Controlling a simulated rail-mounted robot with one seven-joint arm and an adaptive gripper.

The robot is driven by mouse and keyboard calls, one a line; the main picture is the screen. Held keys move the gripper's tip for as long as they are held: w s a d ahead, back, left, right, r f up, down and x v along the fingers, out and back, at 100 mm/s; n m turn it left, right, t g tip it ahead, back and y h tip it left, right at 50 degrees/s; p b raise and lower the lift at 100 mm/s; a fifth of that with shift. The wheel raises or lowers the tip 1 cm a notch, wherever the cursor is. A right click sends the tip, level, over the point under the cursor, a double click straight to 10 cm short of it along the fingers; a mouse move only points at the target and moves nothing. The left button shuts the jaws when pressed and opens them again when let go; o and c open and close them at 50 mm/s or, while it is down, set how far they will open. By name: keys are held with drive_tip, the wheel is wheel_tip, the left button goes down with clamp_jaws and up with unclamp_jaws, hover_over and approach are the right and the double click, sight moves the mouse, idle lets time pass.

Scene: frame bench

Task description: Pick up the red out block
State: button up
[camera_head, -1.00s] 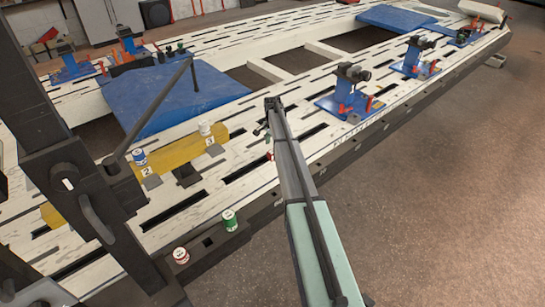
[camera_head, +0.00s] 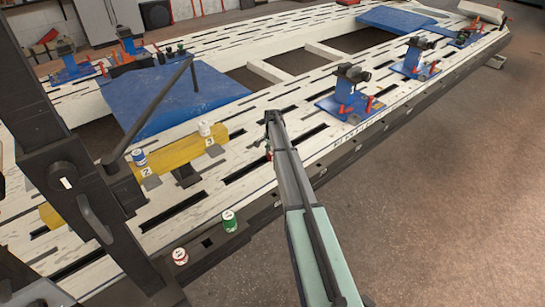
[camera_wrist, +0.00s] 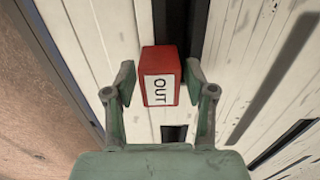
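The red out block (camera_wrist: 160,62) shows in the wrist view with a white label reading OUT. It sits between the two fingers of my gripper (camera_wrist: 159,82), over the pale slotted bench. The fingers are open, with a narrow gap on each side of the block. In the head view my gripper (camera_head: 268,149) is low over the bench, mostly hidden behind my arm, and the block is too small and covered there to make out clearly.
Blue clamp stands (camera_head: 348,92) are to the right along the bench edge.

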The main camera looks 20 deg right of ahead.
clamp_jaws()
drive_tip(key=shift+r, duration=0.1)
